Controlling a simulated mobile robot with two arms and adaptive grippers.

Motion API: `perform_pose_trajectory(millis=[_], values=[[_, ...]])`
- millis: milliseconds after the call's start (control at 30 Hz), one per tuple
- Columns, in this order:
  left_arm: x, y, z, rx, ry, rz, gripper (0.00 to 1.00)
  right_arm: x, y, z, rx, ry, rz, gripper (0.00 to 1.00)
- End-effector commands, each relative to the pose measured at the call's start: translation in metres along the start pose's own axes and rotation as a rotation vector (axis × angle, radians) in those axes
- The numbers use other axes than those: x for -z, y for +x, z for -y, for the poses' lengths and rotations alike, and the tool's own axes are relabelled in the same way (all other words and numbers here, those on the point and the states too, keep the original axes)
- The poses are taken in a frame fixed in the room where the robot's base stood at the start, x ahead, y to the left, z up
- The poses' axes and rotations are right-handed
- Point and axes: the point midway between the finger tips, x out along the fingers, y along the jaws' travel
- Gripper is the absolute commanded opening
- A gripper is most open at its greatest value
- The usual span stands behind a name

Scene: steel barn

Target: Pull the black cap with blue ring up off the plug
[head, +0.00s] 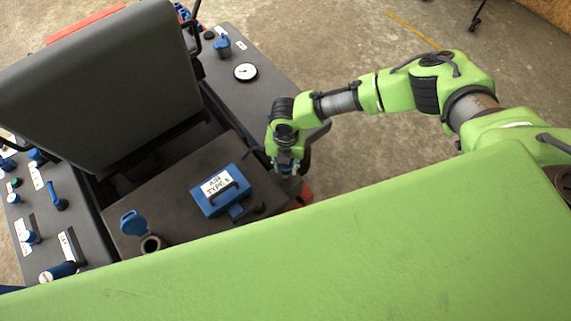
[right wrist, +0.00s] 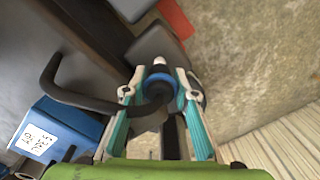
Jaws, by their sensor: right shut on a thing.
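The black cap with a blue ring (right wrist: 158,88) sits between the teal-lined fingers of my right gripper (right wrist: 161,82) in the right wrist view. My right gripper is shut on it. A small white part (right wrist: 160,62) shows just beyond the ring; I cannot tell whether it belongs to the plug. In the head view my right gripper (head: 286,166) points down at the right edge of the machine's dark panel (head: 178,225), and it hides the cap and plug there. My left gripper is not in view.
A black bent bar (right wrist: 60,92) runs close to the left finger. A blue box with a white label (head: 221,190) stands left of the gripper. An open port with a blue lid (head: 134,223) and a grey seat back (head: 95,85) are farther left. Concrete floor lies right.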

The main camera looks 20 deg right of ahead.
Motion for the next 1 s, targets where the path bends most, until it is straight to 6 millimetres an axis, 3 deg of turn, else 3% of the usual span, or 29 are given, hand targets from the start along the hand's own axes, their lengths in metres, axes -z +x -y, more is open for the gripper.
perform_pose_trajectory(millis=[133, 167, 200, 633, 1000], values=[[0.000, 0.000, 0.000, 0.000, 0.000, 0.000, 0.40, -0.003, -0.003, -0.002, -0.004, 0.002, 0.005, 0.00], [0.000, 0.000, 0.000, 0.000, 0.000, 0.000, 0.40, -0.003, -0.003, -0.002, -0.005, 0.002, 0.005, 0.32], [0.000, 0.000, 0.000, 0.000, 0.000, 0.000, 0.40, -0.003, -0.003, -0.002, -0.005, 0.002, 0.005, 0.38], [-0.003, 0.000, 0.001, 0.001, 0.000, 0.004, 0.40, -0.003, -0.009, -0.001, -0.003, 0.003, 0.004, 0.38], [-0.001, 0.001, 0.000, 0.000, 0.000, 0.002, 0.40, -0.003, -0.081, -0.001, -0.006, 0.002, 0.006, 0.38]])
